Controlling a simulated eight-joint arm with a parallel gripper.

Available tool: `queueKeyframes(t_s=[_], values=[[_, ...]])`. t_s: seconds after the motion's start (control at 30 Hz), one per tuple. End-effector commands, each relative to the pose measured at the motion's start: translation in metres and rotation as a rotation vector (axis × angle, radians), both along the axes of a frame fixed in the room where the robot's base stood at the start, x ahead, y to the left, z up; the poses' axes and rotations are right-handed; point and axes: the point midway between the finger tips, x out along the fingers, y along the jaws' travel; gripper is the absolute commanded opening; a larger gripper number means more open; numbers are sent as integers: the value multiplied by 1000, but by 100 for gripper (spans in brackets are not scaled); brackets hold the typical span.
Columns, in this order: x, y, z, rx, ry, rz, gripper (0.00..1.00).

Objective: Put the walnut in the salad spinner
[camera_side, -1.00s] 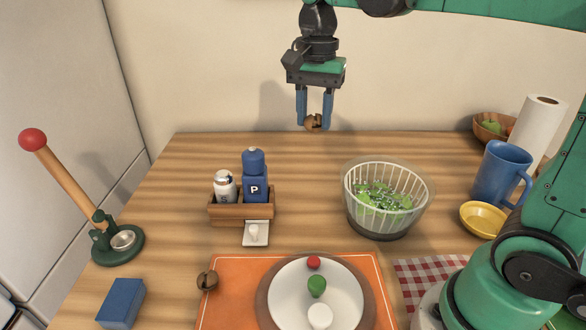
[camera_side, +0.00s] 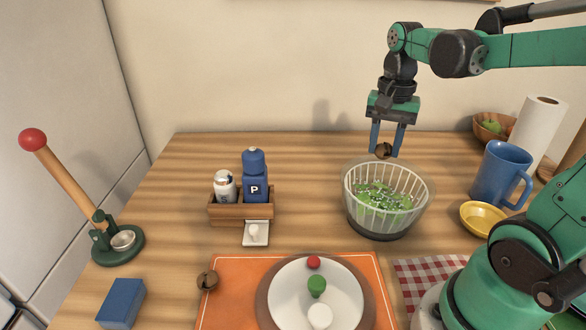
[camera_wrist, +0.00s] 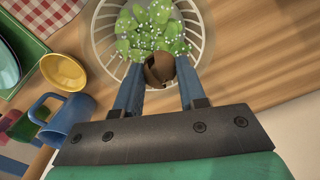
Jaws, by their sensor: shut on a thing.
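My gripper (camera_side: 386,152) is shut on a brown walnut (camera_side: 383,150) and holds it in the air, above the back rim of the salad spinner in the side view. The salad spinner (camera_side: 357,211) is a clear bowl with a white slatted basket and a dark base, with green leaves (camera_side: 383,196) inside. In the wrist view the walnut (camera_wrist: 159,69) sits between the blue fingers, in front of the basket (camera_wrist: 104,40) and its leaves.
A blue mug (camera_side: 498,174) and yellow bowl (camera_side: 481,218) stand right of the spinner. A wooden caddy (camera_side: 240,207) with a shaker and blue bottle stands left. A plate (camera_side: 290,292) with small coloured pieces lies in front. A wooden bowl (camera_side: 487,133) and paper roll (camera_side: 537,128) stand behind.

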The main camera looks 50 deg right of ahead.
Motion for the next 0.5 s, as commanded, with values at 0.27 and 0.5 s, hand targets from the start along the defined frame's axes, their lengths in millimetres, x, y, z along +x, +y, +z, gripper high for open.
queueKeyframes(t_s=[0.27, 0.5], values=[[1, 0, -41, 0, 0, 0, 0], [0, 0, -59, 0, 0, 0, 0]])
